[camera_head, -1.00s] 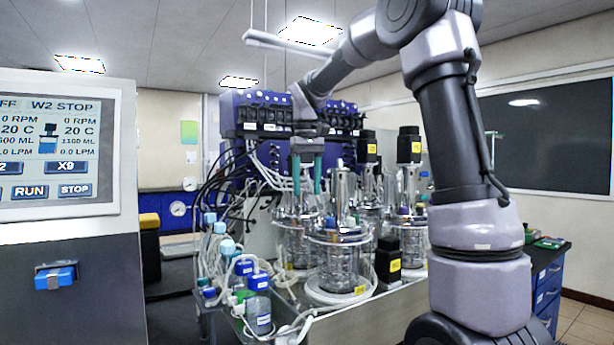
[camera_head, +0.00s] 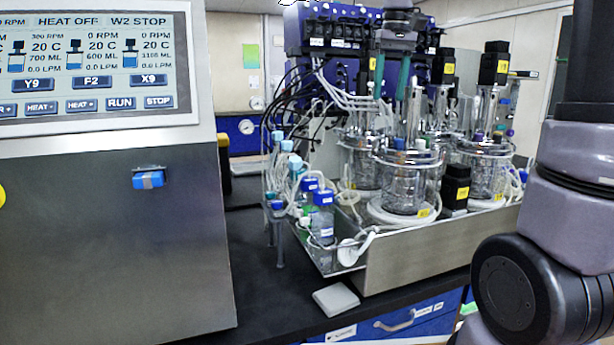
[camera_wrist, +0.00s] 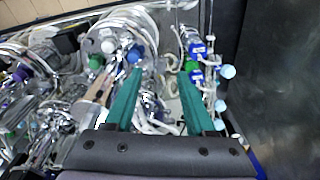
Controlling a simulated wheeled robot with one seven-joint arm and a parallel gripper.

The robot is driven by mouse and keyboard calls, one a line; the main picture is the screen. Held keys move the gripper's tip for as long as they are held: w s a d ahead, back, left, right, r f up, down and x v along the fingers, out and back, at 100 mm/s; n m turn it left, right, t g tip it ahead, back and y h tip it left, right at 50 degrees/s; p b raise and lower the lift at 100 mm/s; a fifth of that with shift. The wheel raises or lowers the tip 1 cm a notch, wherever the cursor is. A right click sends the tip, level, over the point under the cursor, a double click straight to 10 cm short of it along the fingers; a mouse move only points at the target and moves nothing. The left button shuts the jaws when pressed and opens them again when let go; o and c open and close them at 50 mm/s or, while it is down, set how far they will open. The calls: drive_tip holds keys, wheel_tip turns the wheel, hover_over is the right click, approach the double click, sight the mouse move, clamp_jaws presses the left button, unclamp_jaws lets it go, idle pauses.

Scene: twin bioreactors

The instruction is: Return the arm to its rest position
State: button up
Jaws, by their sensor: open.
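My gripper (camera_head: 391,76) shows in the head view at the top, its two green fingers pointing down above the glass bioreactor vessels. In the wrist view my gripper (camera_wrist: 157,92) has its green fingers apart with nothing held between them. A front glass vessel (camera_head: 405,185) with a metal lid stands below and slightly right of the fingers in the head view. Another vessel (camera_head: 487,170) stands to its right. My arm's large links fill the right edge of the head view. The upper arm is cut off by the frame.
A metal tray (camera_head: 430,245) holds the vessels, tubing and several blue-capped bottles (camera_head: 322,215). A control cabinet with a screen (camera_head: 90,62) stands at left. A blue pump rack (camera_head: 335,40) stands behind. The black bench front (camera_head: 270,300) is mostly clear, with a small grey pad (camera_head: 336,299).

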drive_tip(key=s+d+f+m+t, duration=0.1)
drive_tip(key=s+f+m+t, duration=0.1)
drive_tip(key=s, duration=0.6)
drive_tip(key=s+d+f+m+t+y, duration=0.1)
drive_tip(key=s+d+f+m+t, duration=0.1)
drive_tip(key=s, duration=0.7)
wheel_tip(320, 180, down, 3)
drive_tip(key=shift+s+d+r+m+t+y, duration=0.25)
drive_tip(key=shift+m+t, duration=0.35)
drive_tip(key=shift+t, duration=0.4)
drive_tip(key=shift+a+f, duration=0.1)
